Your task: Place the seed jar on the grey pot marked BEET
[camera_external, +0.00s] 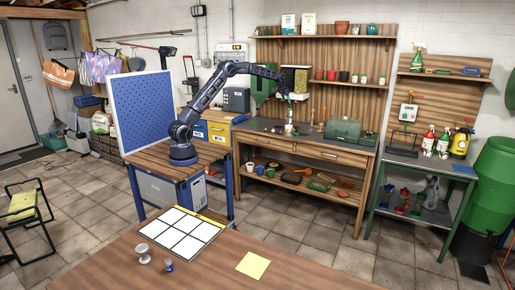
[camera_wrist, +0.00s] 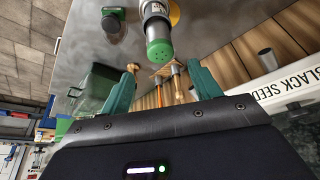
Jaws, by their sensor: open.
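My gripper (camera_external: 287,97) hangs above the back workbench (camera_external: 300,142) in the external view. In the wrist view its two teal fingers (camera_wrist: 163,88) are apart, with nothing held between them. A jar with a green perforated lid and a pale labelled body (camera_wrist: 157,30) stands on the bench just beyond the fingertips; I take it for the seed jar. It also shows as a small pale shape (camera_external: 288,128) below the gripper in the external view. No BEET marking is readable in either view, so I cannot tell which pot is meant.
A green toolbox (camera_external: 343,130) stands to the right on the bench. Orange-handled tools (camera_wrist: 177,86) and a grey cylinder (camera_wrist: 265,58) are near the jar. A white strip reading BLACK SEED (camera_wrist: 290,90) is at the right. Several pots (camera_external: 332,75) stand on the wall shelf.

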